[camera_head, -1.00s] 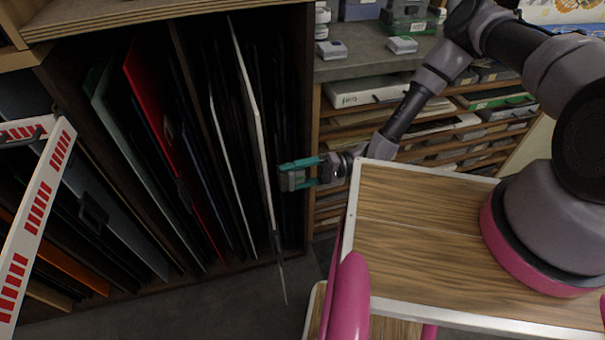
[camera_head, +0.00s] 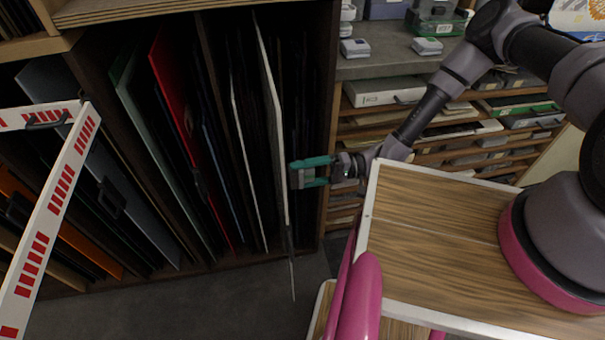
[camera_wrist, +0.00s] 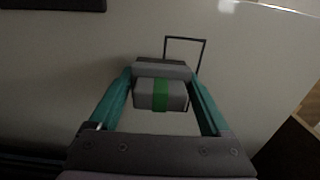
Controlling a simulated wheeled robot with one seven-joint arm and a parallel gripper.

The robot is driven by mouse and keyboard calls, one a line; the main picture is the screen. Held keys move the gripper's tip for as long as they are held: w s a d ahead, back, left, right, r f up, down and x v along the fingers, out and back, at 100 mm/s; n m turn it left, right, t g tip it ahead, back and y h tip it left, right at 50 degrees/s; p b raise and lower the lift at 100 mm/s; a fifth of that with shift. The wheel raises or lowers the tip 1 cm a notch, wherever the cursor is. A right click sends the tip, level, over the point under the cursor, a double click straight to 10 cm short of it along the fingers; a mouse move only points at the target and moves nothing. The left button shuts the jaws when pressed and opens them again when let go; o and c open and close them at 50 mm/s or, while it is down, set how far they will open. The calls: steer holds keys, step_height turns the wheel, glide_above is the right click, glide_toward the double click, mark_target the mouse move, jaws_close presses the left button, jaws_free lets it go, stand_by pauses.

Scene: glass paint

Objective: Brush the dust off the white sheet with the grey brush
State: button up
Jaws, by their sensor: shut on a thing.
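The white sheet (camera_head: 274,110) stands upright in the rack and shows nearly edge-on in the head view. In the wrist view its pale face (camera_wrist: 60,70) fills the background. My gripper (camera_head: 309,171), with teal fingers, is just right of the sheet. It is shut on the grey brush (camera_wrist: 174,94), a block with a green band. The brush is turned toward the sheet's face; I cannot tell whether it touches. A thin dark rectangular outline (camera_wrist: 186,39) shows on the sheet, partly hidden behind the brush. I cannot make out dust clearly.
Other upright panels, including a red one (camera_head: 172,95), fill the rack left of the sheet. A red-and-white striped barrier (camera_head: 50,200) stands at the left. Shelves with boxes (camera_head: 384,92) are behind my arm. Grey floor (camera_head: 200,305) is open in front of the rack.

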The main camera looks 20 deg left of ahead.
steer(key=shift+x, duration=0.9)
steer(key=w+a, duration=0.2)
steer(key=w, duration=0.1)
steer(key=shift+w, duration=0.25)
steer(key=shift+s, duration=0.1)
steer(key=shift+s+d, duration=0.3)
steer(key=shift+s, duration=0.3)
steer(key=shift+s+d, duration=0.3)
steer(key=shift+s, duration=0.3)
steer(key=shift+s+d, duration=0.2)
steer(key=shift+s, duration=0.45)
steer(key=shift+c, duration=0.6)
steer(key=shift+r, duration=0.1)
steer(key=shift+v, duration=3.05)
